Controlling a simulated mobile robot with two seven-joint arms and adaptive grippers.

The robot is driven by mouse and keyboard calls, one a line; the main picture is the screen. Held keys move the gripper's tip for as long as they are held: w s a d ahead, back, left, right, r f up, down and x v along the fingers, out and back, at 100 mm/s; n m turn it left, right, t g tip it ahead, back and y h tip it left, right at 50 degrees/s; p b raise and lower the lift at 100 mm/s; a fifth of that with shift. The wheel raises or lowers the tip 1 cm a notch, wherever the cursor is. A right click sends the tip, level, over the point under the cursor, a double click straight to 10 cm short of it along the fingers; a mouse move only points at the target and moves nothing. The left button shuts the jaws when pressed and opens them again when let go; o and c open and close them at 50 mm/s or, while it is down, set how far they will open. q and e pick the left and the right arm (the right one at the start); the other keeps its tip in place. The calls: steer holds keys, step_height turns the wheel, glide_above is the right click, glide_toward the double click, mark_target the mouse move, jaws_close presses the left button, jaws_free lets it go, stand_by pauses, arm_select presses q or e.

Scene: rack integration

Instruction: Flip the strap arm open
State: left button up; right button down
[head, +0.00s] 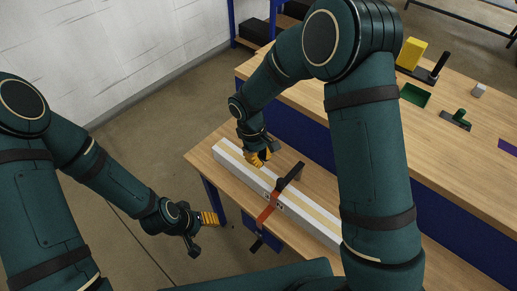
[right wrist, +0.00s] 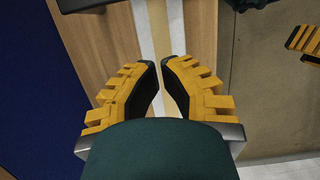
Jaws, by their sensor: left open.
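A strap clamp with a red-orange band (head: 269,207) lies across a long white beam (head: 232,164) with a tan stripe. Its black arm (head: 290,177) sticks up and right on the table side, and a dark end hangs at the near edge. My right gripper (head: 258,158) is over the beam, left of and apart from the strap. In the right wrist view its two yellow-padded fingers (right wrist: 161,65) nearly meet at the tips, with a narrow gap and nothing seen between them. My left gripper (head: 204,232) is open and empty, off the table's near edge, left of the strap.
The beam lies on a wooden bench (head: 204,155) with blue legs. Open floor lies left of the bench. My right arm hides the beam's right part.

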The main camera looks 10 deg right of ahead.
mark_target(290, 180)
steer(key=x, duration=0.3)
steer(key=shift+s+f, duration=0.1)
steer(key=shift+f, duration=0.2)
steer(key=shift+s+d+r, duration=0.15)
steer(key=shift+s+d, duration=0.45)
steer(key=shift+s, duration=0.15)
steer(key=shift+s+d+r, duration=0.15)
steer(key=shift+s+d, duration=0.45)
steer(key=shift+s, duration=0.1)
steer(key=shift+s, duration=0.15)
steer(key=shift+s+d+n+b, duration=0.1)
steer(key=shift+s+n+b, duration=0.2)
steer(key=shift+n, duration=0.1)
